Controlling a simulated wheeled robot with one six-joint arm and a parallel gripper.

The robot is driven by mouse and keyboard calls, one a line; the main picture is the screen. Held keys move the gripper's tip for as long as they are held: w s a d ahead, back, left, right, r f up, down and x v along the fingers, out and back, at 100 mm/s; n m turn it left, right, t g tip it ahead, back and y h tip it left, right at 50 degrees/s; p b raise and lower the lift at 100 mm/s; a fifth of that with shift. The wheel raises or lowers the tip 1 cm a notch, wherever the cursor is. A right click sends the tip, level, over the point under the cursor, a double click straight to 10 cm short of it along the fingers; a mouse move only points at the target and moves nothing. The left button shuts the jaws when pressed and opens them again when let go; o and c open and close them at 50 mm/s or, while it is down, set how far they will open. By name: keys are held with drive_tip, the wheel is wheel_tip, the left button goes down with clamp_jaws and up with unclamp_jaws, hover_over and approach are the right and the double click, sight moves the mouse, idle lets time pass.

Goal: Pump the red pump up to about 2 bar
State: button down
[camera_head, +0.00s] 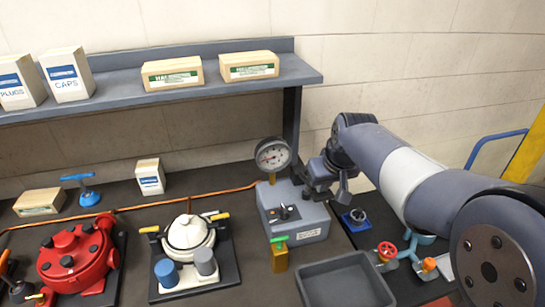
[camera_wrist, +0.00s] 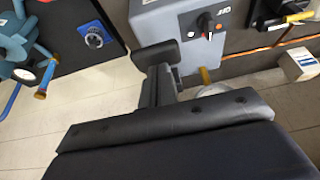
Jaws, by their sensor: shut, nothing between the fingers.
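The red pump (camera_head: 78,258) stands on a dark base at the left of the bench, far from my gripper. A round white-faced gauge (camera_head: 272,155) stands behind a grey box (camera_head: 295,212) with a black switch knob (camera_head: 287,212); its reading is too small to tell. My gripper (camera_head: 340,190) is shut and empty, just right of the box's upper edge.
A white pump (camera_head: 190,235) stands right of the red one. A copper pipe (camera_head: 160,203) runs behind them. A shelf (camera_head: 220,85) hangs above.

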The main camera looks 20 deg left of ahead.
sight(323, 195)
drive_tip(key=shift+f+b, duration=1.35)
drive_tip(key=shift+f, duration=0.8)
drive_tip(key=shift+r+p, duration=1.85)
drive_tip(key=shift+r, duration=0.55)
drive_tip(key=shift+f, duration=0.1)
idle(0.8)
drive_tip(key=shift+p, duration=0.3)
wheel_tip(323, 195, up, 5)
drive_tip(key=p, duration=0.4)
drive_tip(key=shift+r, duration=0.2)
